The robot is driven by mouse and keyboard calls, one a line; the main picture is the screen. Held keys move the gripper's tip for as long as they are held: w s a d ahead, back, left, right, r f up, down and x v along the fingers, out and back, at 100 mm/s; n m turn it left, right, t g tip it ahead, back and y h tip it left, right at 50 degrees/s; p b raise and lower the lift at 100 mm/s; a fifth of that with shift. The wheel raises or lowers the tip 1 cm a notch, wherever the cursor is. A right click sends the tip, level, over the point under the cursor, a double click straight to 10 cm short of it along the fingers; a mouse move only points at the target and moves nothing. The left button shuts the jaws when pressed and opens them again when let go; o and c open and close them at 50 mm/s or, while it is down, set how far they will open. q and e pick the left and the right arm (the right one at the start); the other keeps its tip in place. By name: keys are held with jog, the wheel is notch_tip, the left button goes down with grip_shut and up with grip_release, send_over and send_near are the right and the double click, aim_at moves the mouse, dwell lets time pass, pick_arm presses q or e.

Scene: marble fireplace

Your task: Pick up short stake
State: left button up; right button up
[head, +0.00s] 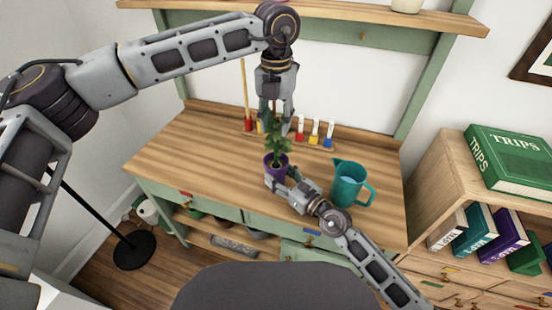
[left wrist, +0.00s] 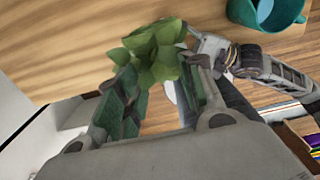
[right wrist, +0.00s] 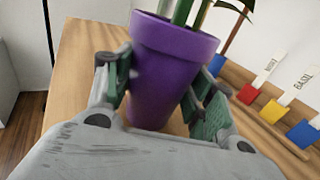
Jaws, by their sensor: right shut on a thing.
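My right gripper (head: 278,177) is shut on a purple plant pot (right wrist: 165,65), gripping its sides on the wooden table. A leafy green plant (head: 277,150) stands in the pot. My left gripper (head: 280,122) is open just above and behind the plant, pointing down. Leaves (left wrist: 155,50) show beyond its spread fingers in the left wrist view. A tall thin wooden stake (head: 245,90) stands at the back left. A shorter brown stick (right wrist: 238,28) rises behind the pot in the right wrist view, near a blue block (right wrist: 216,65). Whether it is the short stake is unclear.
Colored blocks with white labels, including red (head: 299,136) and blue (head: 328,143), line the back of the table. A teal pitcher (head: 348,183) stands right of my right gripper. The left part of the tabletop (head: 200,150) is clear. A shelf (head: 330,15) hangs above.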

aim_at(276, 137)
pick_arm(q)
jog(key=shift+f, duration=0.8)
jog(key=shift+f, duration=2.6)
grip_shut()
